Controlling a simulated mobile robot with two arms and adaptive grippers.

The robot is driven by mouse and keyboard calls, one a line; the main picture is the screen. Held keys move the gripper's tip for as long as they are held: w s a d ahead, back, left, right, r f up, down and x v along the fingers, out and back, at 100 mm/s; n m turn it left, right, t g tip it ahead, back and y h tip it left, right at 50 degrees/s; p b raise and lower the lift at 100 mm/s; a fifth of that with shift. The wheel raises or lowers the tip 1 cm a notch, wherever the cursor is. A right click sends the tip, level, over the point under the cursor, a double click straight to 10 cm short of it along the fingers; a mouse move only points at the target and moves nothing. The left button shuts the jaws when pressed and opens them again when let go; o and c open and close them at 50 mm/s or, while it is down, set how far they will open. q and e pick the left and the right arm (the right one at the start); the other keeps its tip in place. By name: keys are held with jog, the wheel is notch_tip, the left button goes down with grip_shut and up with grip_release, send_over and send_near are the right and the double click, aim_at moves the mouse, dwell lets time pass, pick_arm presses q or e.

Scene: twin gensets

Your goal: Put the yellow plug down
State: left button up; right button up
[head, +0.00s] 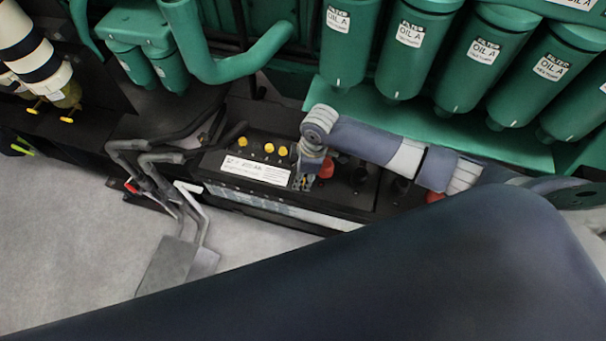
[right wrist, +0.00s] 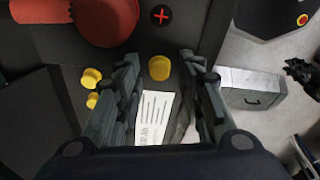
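The black battery (head: 225,160) carries a row of yellow plugs (head: 269,148) behind its white label (head: 248,168). My right gripper (head: 305,182) points down over the battery, to the right of these plugs. In the right wrist view, its two fingers (right wrist: 160,70) stand apart. A yellow plug (right wrist: 159,67) shows between the fingertips, with a visible gap on each side. It looks clear of the fingers and on or just above the dark battery top; its exact height cannot be told. Two more yellow plugs (right wrist: 91,77) (right wrist: 92,100) lie left of the fingers.
A red cap (right wrist: 105,18) and a red plus mark (right wrist: 160,15) are near the gripper. Green oil filters (head: 405,50) hang behind the battery. Bent grey pipes (head: 165,175) stand to its left. A grey case (right wrist: 250,88) lies on the floor.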

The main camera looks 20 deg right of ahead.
notch_tip(320, 180, up, 12)
jog(key=d, duration=0.1)
jog(key=shift+s+d+f, duration=0.25)
jog(key=shift+s+d, duration=0.1)
dwell(0.4)
